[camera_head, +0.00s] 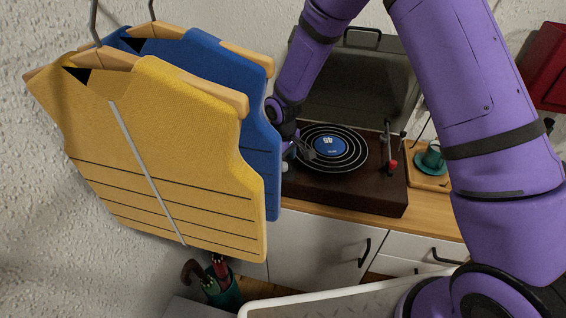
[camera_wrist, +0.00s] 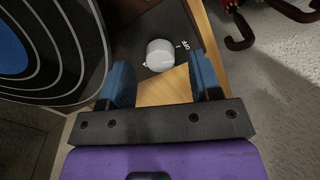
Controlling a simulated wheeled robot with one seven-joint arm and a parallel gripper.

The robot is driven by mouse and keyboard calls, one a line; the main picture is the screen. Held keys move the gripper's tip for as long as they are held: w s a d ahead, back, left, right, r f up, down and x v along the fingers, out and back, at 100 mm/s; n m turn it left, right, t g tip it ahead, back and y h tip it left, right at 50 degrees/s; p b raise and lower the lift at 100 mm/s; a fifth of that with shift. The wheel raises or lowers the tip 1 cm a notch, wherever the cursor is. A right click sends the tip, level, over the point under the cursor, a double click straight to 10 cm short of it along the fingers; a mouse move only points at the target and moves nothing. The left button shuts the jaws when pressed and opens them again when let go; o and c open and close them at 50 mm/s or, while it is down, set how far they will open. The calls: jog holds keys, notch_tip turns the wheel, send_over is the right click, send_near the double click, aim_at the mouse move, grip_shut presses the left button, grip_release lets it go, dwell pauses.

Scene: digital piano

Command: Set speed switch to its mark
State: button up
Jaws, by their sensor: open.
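The speed switch is a round pale grey knob (camera_wrist: 159,55) on the dark turntable deck (camera_wrist: 138,35), near a corner. A small white printed mark (camera_wrist: 186,45) sits to its right; its text is too small to read surely. My gripper (camera_wrist: 160,64) is open, with one blue finger on each side of the knob in the picture. I cannot tell whether either finger touches it. In the head view my gripper (camera_head: 301,153) is at the left end of the brown turntable (camera_head: 350,191), and the knob is mostly hidden there.
The record (camera_head: 352,158) lies close beside my gripper. Yellow (camera_head: 170,150) and blue (camera_head: 262,150) vests hang to the left. Umbrellas (camera_head: 220,285) stand below.

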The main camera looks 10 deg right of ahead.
notch_tip(320, 180, up, 9)
dwell(0.3)
jog(key=shift+r, duration=0.1)
notch_tip(320, 180, up, 13)
jog(key=m+t, duration=0.1)
jog(key=m, duration=0.1)
send_over(284, 164)
jog(key=s+d, duration=0.4)
jog(key=d, duration=0.3)
jog(key=s+d+r+m+t, duration=0.2)
jog(key=s+d+r+m, duration=0.1)
jog(key=s+d+r, duration=0.55)
jog(key=s+d+r+m+t, duration=0.1)
jog(key=s+d+r+m, duration=0.1)
jog(key=s, duration=0.7)
jog(key=s+d+r+m+t, duration=0.1)
jog(key=s+d+r, duration=0.3)
jog(key=s, duration=0.5)
jog(key=shift+s+r+m, duration=0.15)
jog(key=shift+r+m, duration=0.45)
jog(key=shift+r, duration=0.3)
